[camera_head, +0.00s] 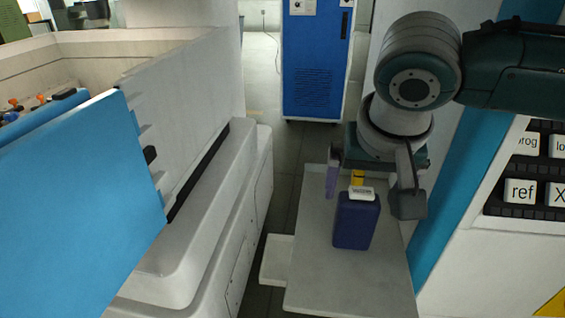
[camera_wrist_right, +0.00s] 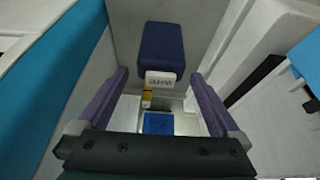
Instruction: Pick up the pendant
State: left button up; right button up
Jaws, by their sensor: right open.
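A dark blue, box-shaped object with a white lettered end, which looks like the pendant (camera_head: 356,222), is on the light grey shelf (camera_head: 315,255) in the head view. In the right wrist view the pendant (camera_wrist_right: 163,48) lies straight ahead, its white label (camera_wrist_right: 160,79) facing my gripper. My right gripper (camera_head: 368,204) is open, with one purple finger to each side of the pendant's labelled end. I cannot tell whether either finger touches it. A small yellow part (camera_wrist_right: 147,98) shows just below the label. My left gripper is not in view.
A white machine body with a blue panel (camera_head: 75,190) fills the left side. A control panel with white keys (camera_head: 520,190) stands close on the right. A blue cabinet (camera_head: 312,65) is at the back. A narrow floor gap lies left of the shelf.

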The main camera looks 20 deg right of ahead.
jog(key=shift+c, duration=0.2)
grip_shut()
dwell(0.6)
